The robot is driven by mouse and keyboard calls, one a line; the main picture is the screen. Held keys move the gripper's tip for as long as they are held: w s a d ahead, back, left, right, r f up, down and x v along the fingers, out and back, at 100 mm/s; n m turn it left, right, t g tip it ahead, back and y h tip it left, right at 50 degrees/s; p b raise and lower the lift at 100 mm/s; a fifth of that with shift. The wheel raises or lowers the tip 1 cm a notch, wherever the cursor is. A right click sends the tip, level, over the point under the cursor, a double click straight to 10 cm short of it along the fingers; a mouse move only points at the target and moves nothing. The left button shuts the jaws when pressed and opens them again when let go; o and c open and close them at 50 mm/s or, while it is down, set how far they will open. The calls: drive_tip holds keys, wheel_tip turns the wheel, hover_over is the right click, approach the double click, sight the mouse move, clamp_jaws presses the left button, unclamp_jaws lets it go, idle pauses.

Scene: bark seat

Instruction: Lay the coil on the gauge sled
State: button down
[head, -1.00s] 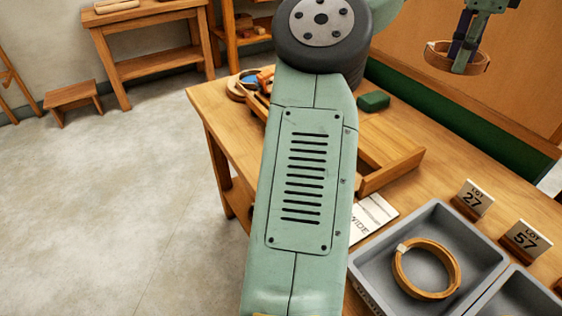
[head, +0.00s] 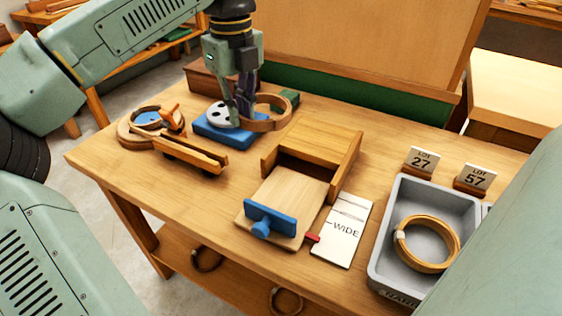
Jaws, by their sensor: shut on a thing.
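My gripper (head: 238,112) is shut on the rim of a brown bark coil (head: 268,125), toward the back of the bench. The coil sticks out to the right of the fingers. It overlaps a blue block with a white disc (head: 218,118) in the picture; I cannot tell the gap between them. The gauge sled (head: 285,197) looks to be the pale wooden plate with a blue front bar and knob, in front of the held coil. Its top is bare, and its back end meets a wooden frame (head: 345,165).
A "WIDE" card (head: 345,232) lies right of the sled. A grey tray (head: 380,255) holds another coil (head: 428,262), with lot cards 27 (head: 421,161) and 57 (head: 474,178) behind. A wooden clamp-like fixture (head: 190,152) stands left. Front-left bench top is clear.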

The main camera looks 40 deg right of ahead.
drive_tip(key=s+f+m, duration=0.5)
drive_tip(key=s+m, duration=0.1)
drive_tip(key=s, duration=0.1)
hover_over(264, 201)
wheel_tip(264, 201, down, 5)
drive_tip(key=shift+f, duration=2.2)
drive_tip(key=shift+f, duration=0.2)
drive_tip(key=c, duration=1.7)
unclamp_jaws()
drive_tip(key=shift+r, duration=0.2)
